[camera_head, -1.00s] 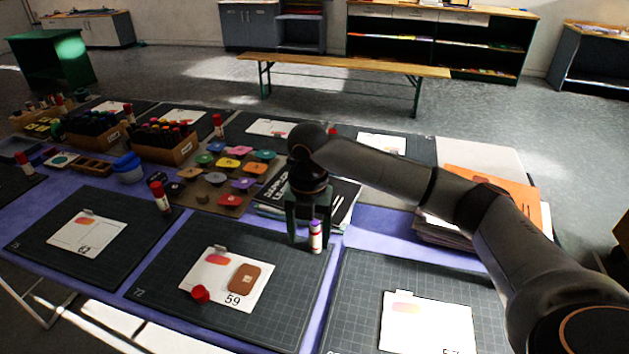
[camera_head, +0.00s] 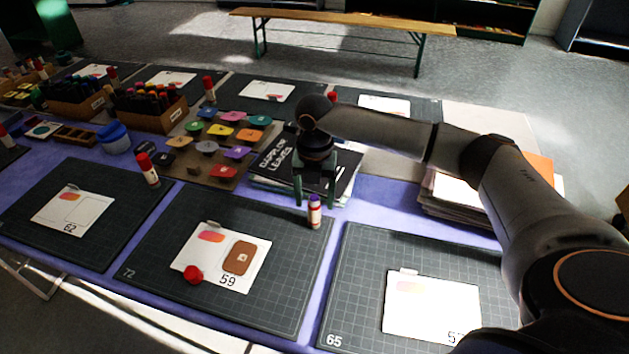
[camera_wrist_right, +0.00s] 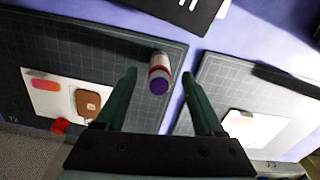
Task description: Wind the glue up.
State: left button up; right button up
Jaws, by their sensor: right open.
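The glue stick (camera_head: 314,212) stands upright near the far right corner of the mat with card 59, white with a red band and a purple top, no cap on it. Its purple top faces me in the right wrist view (camera_wrist_right: 159,86). My right gripper (camera_head: 314,200) is open just behind and above the stick. In the right wrist view the stick appears between the spread fingers (camera_wrist_right: 160,76), with a gap on each side. A red cap (camera_head: 193,274) lies on card 59 (camera_head: 212,275). My left gripper is out of view.
A black book (camera_head: 340,172) lies behind the stick, and a stack of paper (camera_head: 455,197) stands to its right. Colored pieces (camera_head: 221,130) on a board and red-capped glue sticks (camera_head: 147,168) stand to the left. Mat 65 (camera_head: 360,265) is near right.

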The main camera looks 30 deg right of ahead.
aim_at(314, 210)
jog(key=shift+f, duration=2.1)
grip_shut()
